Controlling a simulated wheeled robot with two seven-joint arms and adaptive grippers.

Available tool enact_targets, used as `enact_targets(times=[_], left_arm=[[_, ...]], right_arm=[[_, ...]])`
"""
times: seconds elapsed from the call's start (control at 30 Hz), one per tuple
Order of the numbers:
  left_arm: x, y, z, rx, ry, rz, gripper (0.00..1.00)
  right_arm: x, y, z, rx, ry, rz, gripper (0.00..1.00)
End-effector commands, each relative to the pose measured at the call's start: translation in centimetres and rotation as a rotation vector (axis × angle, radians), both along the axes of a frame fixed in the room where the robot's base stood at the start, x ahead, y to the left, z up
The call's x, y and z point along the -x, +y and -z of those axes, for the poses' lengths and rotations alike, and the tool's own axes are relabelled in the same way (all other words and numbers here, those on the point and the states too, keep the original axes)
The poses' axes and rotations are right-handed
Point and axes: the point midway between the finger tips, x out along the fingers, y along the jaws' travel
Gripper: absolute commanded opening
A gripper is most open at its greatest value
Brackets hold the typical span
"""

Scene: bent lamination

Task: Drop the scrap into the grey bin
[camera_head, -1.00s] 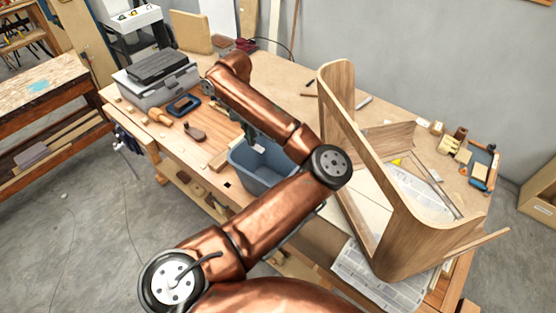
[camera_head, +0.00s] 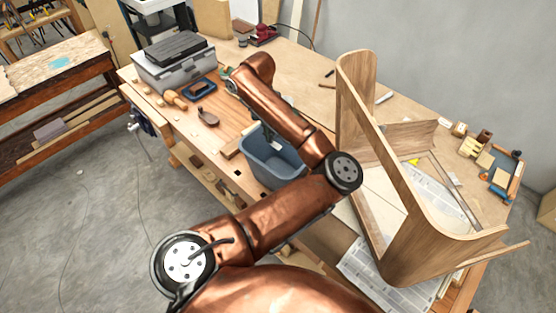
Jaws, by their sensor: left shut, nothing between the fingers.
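The bin (camera_head: 283,178) is an open blue-grey tub at the workbench's near edge. My left arm crosses in front of it, covering its right side. I cannot make out a piece that is clearly the scrap, and the bin's floor is partly hidden. The right gripper is not in view.
A large bent wooden lamination (camera_head: 372,130) stands on the bench to the right. A grey toolbox (camera_head: 172,68) is at the back left. A mallet (camera_head: 176,99) and small wooden tools lie left of the bin. The back middle of the bench is largely clear.

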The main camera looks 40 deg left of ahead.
Motion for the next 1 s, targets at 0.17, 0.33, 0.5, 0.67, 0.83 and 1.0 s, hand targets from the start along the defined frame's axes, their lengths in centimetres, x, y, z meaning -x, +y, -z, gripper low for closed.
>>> enact_targets(times=[0.17,0.33,0.5,0.67,0.83,1.0], left_arm=[[0.1,0.1,0.0,0.000,0.000,-0.002,0.00],[0.1,0.1,0.0,0.000,0.000,-0.002,0.11],[0.1,0.1,0.0,0.000,0.000,-0.002,0.23],[0.1,0.1,0.0,0.000,0.000,-0.002,0.25],[0.1,0.1,-0.3,0.000,-0.001,-0.002,0.25],[0.0,0.3,-2.4,0.000,-0.006,-0.002,0.25]], right_arm=[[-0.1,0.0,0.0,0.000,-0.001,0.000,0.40],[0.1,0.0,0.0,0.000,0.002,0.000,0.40],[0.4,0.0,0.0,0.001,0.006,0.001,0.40],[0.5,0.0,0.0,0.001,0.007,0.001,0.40],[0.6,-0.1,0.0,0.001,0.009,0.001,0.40],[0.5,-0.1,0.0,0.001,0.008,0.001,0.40]])
